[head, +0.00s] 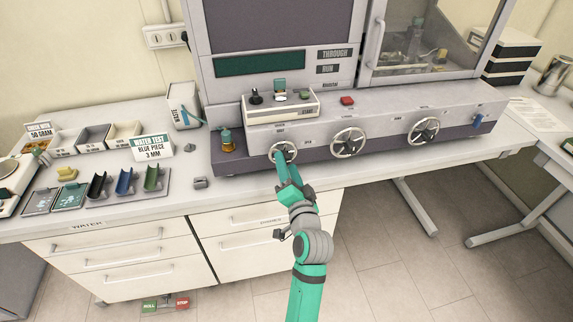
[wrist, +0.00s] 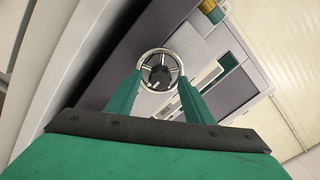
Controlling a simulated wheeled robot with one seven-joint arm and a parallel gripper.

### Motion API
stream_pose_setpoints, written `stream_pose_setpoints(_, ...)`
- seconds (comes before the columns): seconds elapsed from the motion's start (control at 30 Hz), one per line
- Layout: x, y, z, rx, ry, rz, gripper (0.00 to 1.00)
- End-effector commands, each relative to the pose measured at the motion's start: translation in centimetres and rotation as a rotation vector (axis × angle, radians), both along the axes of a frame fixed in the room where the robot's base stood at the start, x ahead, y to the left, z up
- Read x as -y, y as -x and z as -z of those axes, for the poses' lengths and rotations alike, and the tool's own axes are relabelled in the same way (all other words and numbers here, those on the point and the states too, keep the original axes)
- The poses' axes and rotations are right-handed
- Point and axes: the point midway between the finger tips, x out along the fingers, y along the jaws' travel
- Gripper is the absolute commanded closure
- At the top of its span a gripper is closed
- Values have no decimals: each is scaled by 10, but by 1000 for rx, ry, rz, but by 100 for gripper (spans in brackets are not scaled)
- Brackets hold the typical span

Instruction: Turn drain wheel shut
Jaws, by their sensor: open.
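Three silver handwheels are on the front of the grey machine: the left wheel (head: 291,148), the middle wheel (head: 348,143) and the right wheel (head: 424,130). Their labels are too small to read, so I cannot tell which is the drain wheel. My gripper (head: 281,158) is at the left wheel, partly covering it. In the wrist view my gripper (wrist: 160,80) is open, with one green finger at each side of the round wheel (wrist: 160,70). I cannot tell whether the fingers touch the rim.
The machine's lower housing (head: 390,117) carries a red button (head: 347,100) and a small control box (head: 280,104). Trays and coloured pieces lie on the left counter (head: 185,200). Drawers (head: 120,260) are below.

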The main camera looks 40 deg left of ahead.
Motion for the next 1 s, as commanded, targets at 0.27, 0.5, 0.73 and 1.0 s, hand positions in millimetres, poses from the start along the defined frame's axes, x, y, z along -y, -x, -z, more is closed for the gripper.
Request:
stream_pose_setpoints(0.27,-9,-7,0,0,0,0,53)
stream_pose_setpoints(0.5,-9,-7,0,0,0,0,67)
stream_pose_setpoints(0.73,-8,-7,0,1,1,0,94)
stream_pose_setpoints(1.0,-8,-7,0,38,32,1,94)
